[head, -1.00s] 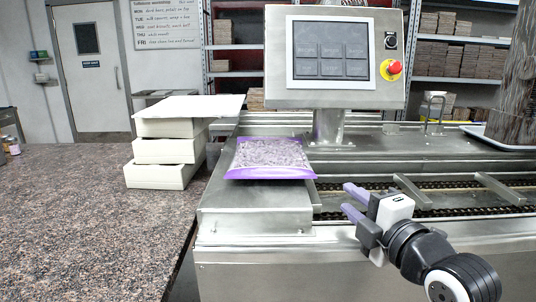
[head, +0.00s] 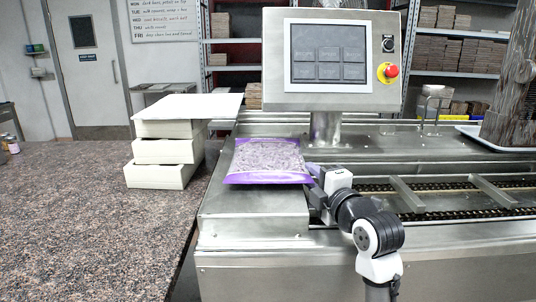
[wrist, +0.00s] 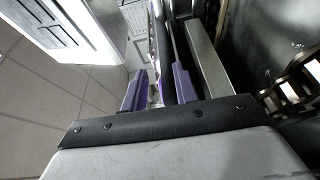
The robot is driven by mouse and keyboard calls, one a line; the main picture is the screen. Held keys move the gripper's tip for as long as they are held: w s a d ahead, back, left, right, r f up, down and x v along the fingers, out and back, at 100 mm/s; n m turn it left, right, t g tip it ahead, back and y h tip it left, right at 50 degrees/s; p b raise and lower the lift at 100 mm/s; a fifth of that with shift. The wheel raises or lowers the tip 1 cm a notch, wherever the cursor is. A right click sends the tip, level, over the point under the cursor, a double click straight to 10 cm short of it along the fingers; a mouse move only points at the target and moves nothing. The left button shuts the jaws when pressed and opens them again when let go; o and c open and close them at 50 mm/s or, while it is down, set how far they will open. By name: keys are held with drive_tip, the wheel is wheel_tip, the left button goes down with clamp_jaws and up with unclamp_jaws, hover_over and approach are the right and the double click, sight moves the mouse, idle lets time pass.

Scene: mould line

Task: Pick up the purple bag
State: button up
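The purple bag (head: 268,160) lies flat on the metal ledge at the left end of the machine. Its middle is clear with pale contents, and its near and right edges are purple. My gripper (head: 313,185) is at the bag's right edge, with its fingers pointing left. In the wrist view, the two purple fingers of my gripper (wrist: 160,72) stand apart, with the bag's edge (wrist: 162,45) seen edge-on between them. A gap shows beside the bag, so the fingers look open around it. The fingertips are partly hidden in the head view.
A stack of white boxes (head: 162,152) stands on the speckled counter (head: 90,225) left of the bag. A control screen (head: 330,58) on a post rises behind it. A chain conveyor with metal bars (head: 408,195) runs to the right. The ledge (head: 250,215) before the bag is clear.

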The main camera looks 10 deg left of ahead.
clamp_jaws()
drive_tip(key=shift+r, duration=0.1)
idle(0.4)
